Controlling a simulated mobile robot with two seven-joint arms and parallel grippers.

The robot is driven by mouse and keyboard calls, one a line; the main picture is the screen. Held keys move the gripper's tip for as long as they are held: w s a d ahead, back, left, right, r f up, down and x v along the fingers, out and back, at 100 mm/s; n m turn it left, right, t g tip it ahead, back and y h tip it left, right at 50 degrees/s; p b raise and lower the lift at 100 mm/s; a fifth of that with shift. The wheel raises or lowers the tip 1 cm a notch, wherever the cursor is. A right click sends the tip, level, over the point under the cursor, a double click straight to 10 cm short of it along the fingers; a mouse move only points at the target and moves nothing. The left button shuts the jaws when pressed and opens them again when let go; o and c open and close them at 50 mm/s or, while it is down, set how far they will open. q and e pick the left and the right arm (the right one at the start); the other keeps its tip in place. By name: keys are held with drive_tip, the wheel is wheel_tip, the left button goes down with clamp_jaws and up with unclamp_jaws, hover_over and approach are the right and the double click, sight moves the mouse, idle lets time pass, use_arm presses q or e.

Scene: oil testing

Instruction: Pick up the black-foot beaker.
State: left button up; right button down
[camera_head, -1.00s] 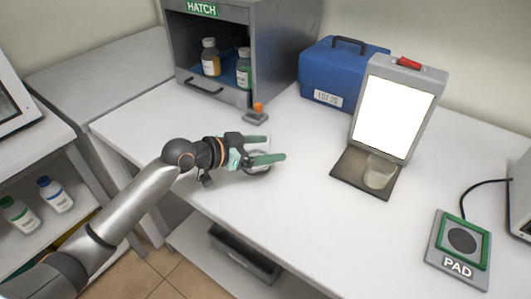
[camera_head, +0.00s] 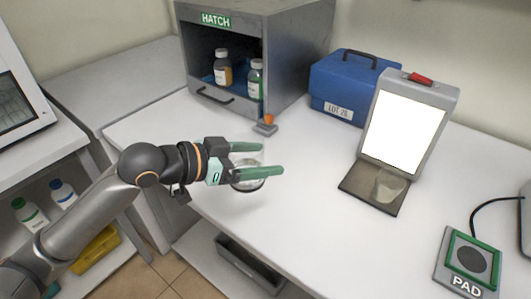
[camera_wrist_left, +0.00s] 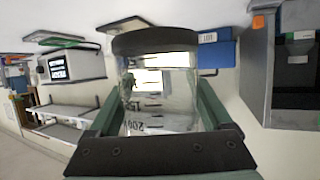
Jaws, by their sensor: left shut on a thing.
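The black-foot beaker is a clear glass with dark graduation marks; its glass (camera_wrist_left: 160,98) and thick black foot (camera_wrist_left: 155,40) fill the middle of the left wrist view, where the foot is at the top. In the head view the beaker (camera_head: 248,186) is partly hidden by my left gripper. My left gripper (camera_head: 272,161) is shut on the beaker, with a green finger on each side of it. In the head view I cannot tell whether the beaker touches the table. My right gripper is not in view.
A second clear beaker (camera_head: 390,187) stands on the dark base of a lit panel (camera_head: 404,130). The grey hatch box (camera_head: 290,60) holds bottles. A blue case (camera_head: 340,85), a small orange-knobbed device (camera_head: 267,127) and a pad (camera_head: 470,262) also sit on the white table. The table's middle is clear.

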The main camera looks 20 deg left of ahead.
sight(242, 166)
use_arm(q)
drive_tip(key=shift+s+a+r, duration=0.1)
drive_tip(key=shift+s+r, duration=0.25)
drive_tip(key=shift+s, duration=0.4)
drive_tip(key=shift+s+r, duration=0.3)
drive_tip(key=shift+s, duration=0.4)
drive_tip(key=shift+s+a+r, duration=0.1)
drive_tip(key=shift+s+r, duration=0.25)
drive_tip(key=shift+s, duration=0.4)
